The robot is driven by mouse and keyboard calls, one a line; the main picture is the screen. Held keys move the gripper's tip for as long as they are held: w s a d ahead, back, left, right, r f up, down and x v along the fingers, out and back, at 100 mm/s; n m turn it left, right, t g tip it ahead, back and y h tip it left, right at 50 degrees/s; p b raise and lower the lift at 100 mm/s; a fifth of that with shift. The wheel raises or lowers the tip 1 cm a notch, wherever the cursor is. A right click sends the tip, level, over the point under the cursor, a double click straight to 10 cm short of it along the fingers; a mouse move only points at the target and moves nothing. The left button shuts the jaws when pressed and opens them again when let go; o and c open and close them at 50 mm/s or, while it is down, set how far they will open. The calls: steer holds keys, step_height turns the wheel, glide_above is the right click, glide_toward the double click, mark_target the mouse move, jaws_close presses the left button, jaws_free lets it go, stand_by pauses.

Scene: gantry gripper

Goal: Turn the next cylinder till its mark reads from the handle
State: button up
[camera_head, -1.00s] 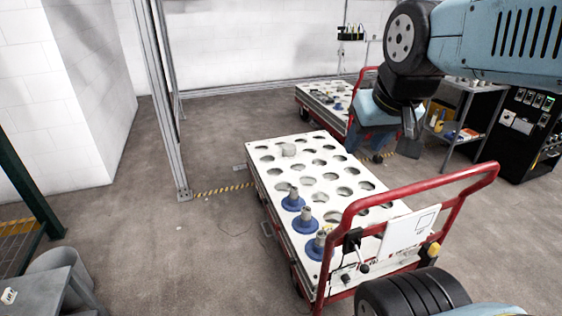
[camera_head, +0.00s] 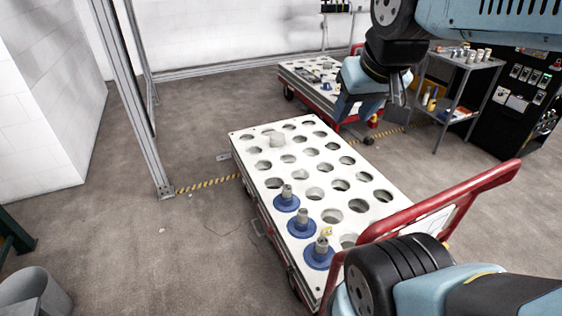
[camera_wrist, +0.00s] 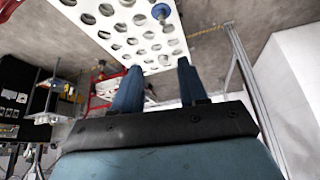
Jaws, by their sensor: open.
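Three cylinders with blue round bases stand in a row along the left edge of the white holed cart top (camera_head: 235,140) in the head view: a far one (camera_head: 286,197), a middle one (camera_head: 302,222) and a near one (camera_head: 320,252). The near one shows a small yellow patch; I cannot read any mark. The gripper's tips are unclear in the head view.
The cart's red handle (camera_head: 440,200) rises at the near right. A second cart (camera_head: 300,70) with small parts stands behind. A shelf trolley (camera_head: 465,65) and dark cabinet (camera_head: 515,100) stand at right. A metal post (camera_head: 130,100) rises at left; floor left of the cart is clear.

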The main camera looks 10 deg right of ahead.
steer(key=shift+o, duration=0.4)
steer(key=shift+o, duration=0.8)
steer(key=shift+w, duration=0.1)
steer(key=shift+o, duration=0.8)
steer(key=shift+w+r, duration=0.1)
steer(key=shift+w, duration=0.25)
steer(key=o, duration=0.4)
steer(key=shift+n+g+h, duration=0.3)
steer(key=shift+g, duration=0.1)
steer(key=w, duration=0.8)
steer(key=shift+d, duration=0.35)
steer(key=shift+c, duration=0.2)
steer(key=n+g, duration=0.4)
steer(key=g, duration=0.1)
glide_above(287, 187)
step_height(287, 187, down, 52)
steer(key=f, duration=0.1)
step_height(287, 187, down, 14)
steer(key=shift+f, duration=0.2)
